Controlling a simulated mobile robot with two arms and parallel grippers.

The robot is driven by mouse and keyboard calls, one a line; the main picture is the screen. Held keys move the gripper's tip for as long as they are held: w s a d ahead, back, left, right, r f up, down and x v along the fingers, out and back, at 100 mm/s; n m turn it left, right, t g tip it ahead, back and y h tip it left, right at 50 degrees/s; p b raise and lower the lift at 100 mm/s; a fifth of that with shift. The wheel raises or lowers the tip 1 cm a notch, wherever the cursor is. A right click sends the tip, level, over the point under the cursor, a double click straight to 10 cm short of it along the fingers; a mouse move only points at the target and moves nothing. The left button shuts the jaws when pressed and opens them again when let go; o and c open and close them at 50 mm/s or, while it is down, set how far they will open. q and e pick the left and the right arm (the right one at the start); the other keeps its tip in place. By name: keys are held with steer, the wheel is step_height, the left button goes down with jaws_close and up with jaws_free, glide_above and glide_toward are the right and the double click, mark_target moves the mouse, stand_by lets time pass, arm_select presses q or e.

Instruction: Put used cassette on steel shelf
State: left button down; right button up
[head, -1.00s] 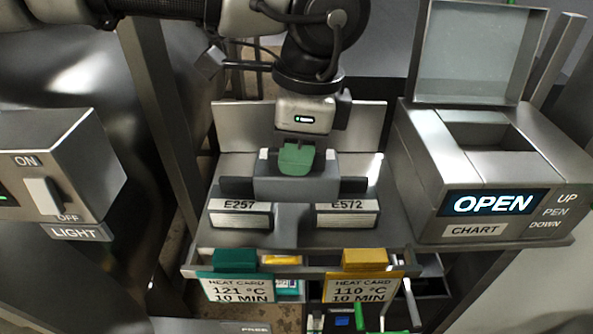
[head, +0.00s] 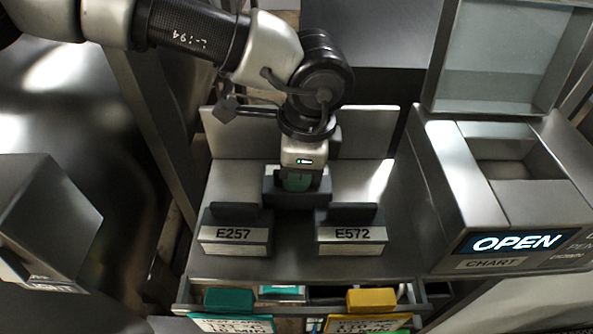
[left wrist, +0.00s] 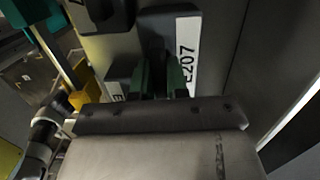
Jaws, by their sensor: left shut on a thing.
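My left gripper (head: 297,184), with green fingers, is shut on a dark grey cassette (head: 275,190). It holds the cassette over the back middle of the steel shelf (head: 290,235), in front of the upright back plate. I cannot tell whether the cassette touches the shelf. In the left wrist view the green fingertips (left wrist: 160,75) are close together beside a white label (left wrist: 188,50) ending in 207. My right gripper is not in view.
Cassettes E257 (head: 234,237) and E572 (head: 351,237) stand at the shelf's front left and front right, with a gap between. A drawer with a green card (head: 229,300) and a yellow card (head: 371,299) lies in front. A chart unit (head: 515,225) stands to the right.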

arm_select(q)
steer(key=shift+f, duration=0.85)
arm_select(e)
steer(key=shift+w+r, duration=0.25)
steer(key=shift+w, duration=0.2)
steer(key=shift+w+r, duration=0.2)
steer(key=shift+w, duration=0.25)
arm_select(q)
steer(key=shift+f, duration=0.2)
steer(key=c, duration=1.1)
jaws_free()
steer(key=shift+r, duration=0.1)
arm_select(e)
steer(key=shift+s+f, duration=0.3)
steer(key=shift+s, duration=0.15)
